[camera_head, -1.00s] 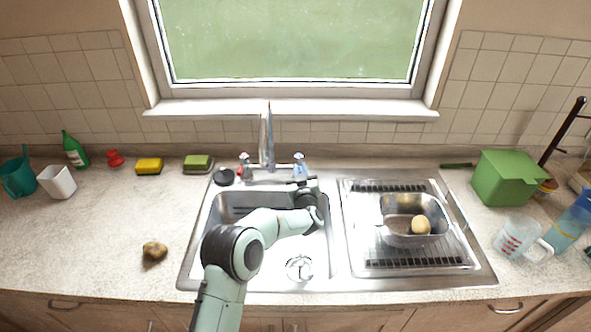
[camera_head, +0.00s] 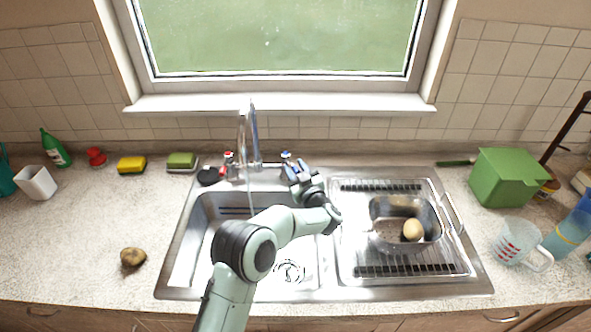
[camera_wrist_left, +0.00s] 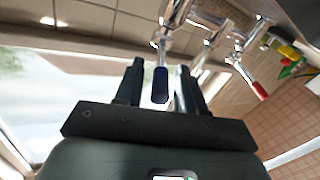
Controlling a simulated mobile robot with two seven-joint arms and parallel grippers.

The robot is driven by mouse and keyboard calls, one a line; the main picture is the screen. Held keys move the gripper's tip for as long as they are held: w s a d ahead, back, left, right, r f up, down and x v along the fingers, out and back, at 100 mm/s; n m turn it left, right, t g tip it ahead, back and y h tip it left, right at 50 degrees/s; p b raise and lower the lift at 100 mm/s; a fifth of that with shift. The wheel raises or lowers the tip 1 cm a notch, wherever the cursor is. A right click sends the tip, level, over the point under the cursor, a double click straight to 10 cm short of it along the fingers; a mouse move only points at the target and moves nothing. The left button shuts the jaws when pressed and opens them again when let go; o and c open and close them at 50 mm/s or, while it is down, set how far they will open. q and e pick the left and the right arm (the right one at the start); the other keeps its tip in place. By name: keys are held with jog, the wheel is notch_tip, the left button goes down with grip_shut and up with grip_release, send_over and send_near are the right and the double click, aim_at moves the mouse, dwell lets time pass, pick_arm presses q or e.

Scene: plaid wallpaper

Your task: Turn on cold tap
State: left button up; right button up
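The cold tap (camera_head: 286,157), with a blue mark, stands behind the sink to the right of the spout (camera_head: 254,135). My left gripper (camera_head: 292,168) is right at it. In the left wrist view, the dark blue tap lever (camera_wrist_left: 160,85) lies between the two fingers of my left gripper (camera_wrist_left: 158,82), with gaps on both sides. The fingers are open. The red-marked hot tap (camera_head: 229,158) is left of the spout; its red end (camera_wrist_left: 260,90) also shows in the wrist view. A thin pale vertical line below the spout looks like running water. My right gripper is out of view.
The sink basin (camera_head: 205,220) lies under my arm. The drainer (camera_head: 352,215) holds a metal pan (camera_head: 378,232) with a potato. A black plug (camera_head: 208,176), sponges and a potato (camera_head: 133,257) are to the left. A green box (camera_head: 505,178) stands right.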

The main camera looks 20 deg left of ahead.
pick_arm(q)
jog(key=shift+s+d+f, duration=0.15)
jog(key=shift+s+d, duration=0.2)
jog(key=shift+d, duration=0.05)
jog(key=b+v, duration=0.2)
jog(key=v, duration=0.4)
jog(key=shift+s, duration=0.2)
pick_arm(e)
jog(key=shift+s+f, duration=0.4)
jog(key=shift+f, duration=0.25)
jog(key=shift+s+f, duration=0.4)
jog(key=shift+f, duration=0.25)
pick_arm(q)
jog(key=shift+d, duration=0.15)
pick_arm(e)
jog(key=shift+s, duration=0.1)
